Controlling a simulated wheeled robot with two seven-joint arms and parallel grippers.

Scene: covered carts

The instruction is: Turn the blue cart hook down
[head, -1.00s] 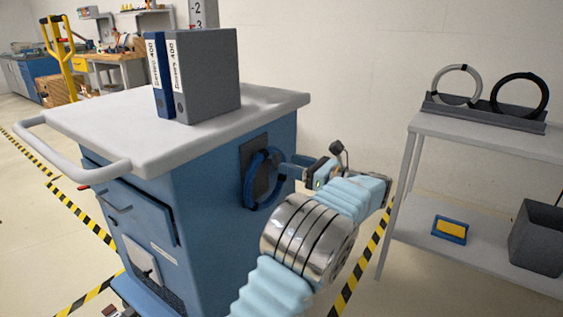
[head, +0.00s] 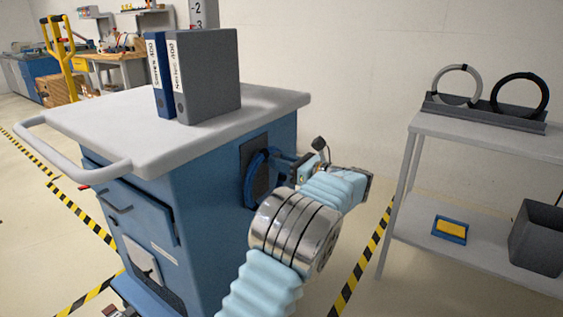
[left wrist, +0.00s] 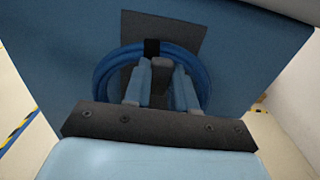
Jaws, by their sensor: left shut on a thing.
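The blue cart (head: 215,170) has a dark plate (head: 246,160) on its right side. A coiled blue hose (head: 250,185) with a black band hangs in front of the plate; the coil also shows in the left wrist view (left wrist: 104,72). The dark grey hook (left wrist: 161,73) shows inside the coil, below the black band. My left gripper (head: 277,163) reaches in from the right of the cart side. In the left wrist view, its blue fingers (left wrist: 161,88) are shut on the hook. The fingers hide part of the coil and the hook's base. My right gripper is out of view.
Two binders (head: 205,75) stand on the cart's grey top (head: 110,125). A grey shelf (head: 480,135) at the right holds two rings on a rack (head: 485,112), with a grey bin (head: 538,240) below. Floor with striped tape lies between cart and shelf.

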